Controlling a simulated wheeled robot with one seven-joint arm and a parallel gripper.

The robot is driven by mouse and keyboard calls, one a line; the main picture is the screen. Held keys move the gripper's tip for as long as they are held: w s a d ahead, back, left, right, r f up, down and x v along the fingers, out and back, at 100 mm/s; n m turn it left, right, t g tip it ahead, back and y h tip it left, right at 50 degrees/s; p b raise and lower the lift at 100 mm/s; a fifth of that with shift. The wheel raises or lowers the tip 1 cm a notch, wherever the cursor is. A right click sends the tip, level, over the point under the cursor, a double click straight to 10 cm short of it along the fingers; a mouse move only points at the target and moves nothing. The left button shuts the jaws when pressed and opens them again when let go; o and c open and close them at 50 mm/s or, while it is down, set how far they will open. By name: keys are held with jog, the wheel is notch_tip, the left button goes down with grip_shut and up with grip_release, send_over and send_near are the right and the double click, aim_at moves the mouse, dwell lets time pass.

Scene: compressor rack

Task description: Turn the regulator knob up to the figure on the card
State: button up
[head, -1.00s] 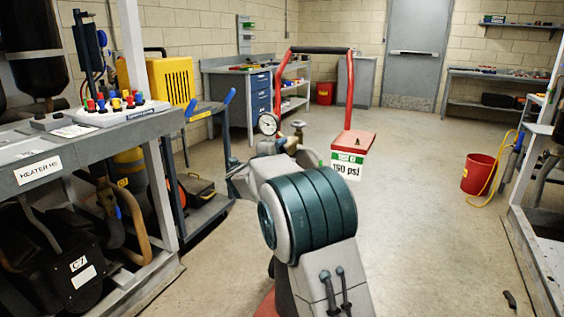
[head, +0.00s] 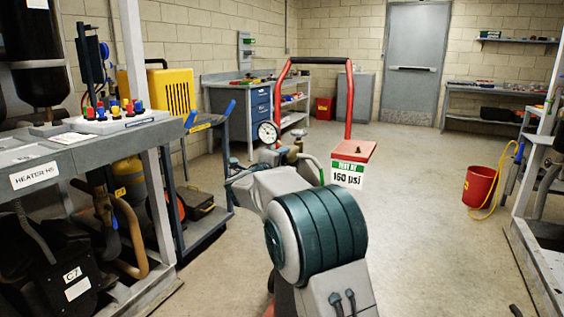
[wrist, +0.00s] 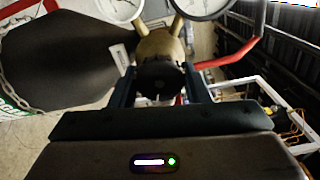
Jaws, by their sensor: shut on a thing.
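The regulator's brass body (wrist: 160,45) is in the upper middle of the wrist view, its dark round knob (wrist: 161,78) facing me. My gripper (wrist: 161,90) has a finger on each side of the knob and is shut on it. Two white-faced gauges (wrist: 204,6) are cut off at the top edge; their readings are not legible. In the head view one gauge (head: 267,132) shows above my wrist, its needle too small to read. The white and green card (head: 347,174) hangs from a red box; its figure looks like 160 psi, but the middle digit is unclear.
The red cart's handle (head: 348,90) rises behind the gauge. A rack bench (head: 80,150) stands close on the left. A red bucket (head: 481,180) and another rack frame (head: 530,225) are on the right. The floor between is mostly clear.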

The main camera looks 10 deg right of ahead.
jog(key=o, duration=1)
jog(key=p+v, duration=0.2)
jog(key=v, duration=1.2)
jog(key=s+a+r+n+y+p, duration=0.1)
jog(key=s+r+n+y+p, duration=0.2)
jog(key=r+n+y+p, duration=0.35)
jog(key=s+r+n+y+p, duration=0.2)
jog(key=r+n+y+p, duration=0.3)
jog(key=r+n+p, duration=0.3)
jog(key=s+d+n+g+p, duration=0.3)
jog(key=s+n+g+p, duration=0.1)
jog(key=s, duration=0.6)
jog(key=s+d+n+g+p, duration=0.3)
jog(key=s+p, duration=0.4)
jog(key=s, duration=0.3)
jog(key=s+d+r+n+g+p, duration=0.1)
jog(key=s+d+n+g+p, duration=0.2)
jog(key=s, duration=0.7)
jog(key=n+g+h+p, duration=0.1)
jog(key=n+p, duration=0.1)
jog(key=shift+s+d+g+p, duration=0.3)
jog(key=shift+g+p, duration=0.05)
jog(key=shift+g, duration=0.05)
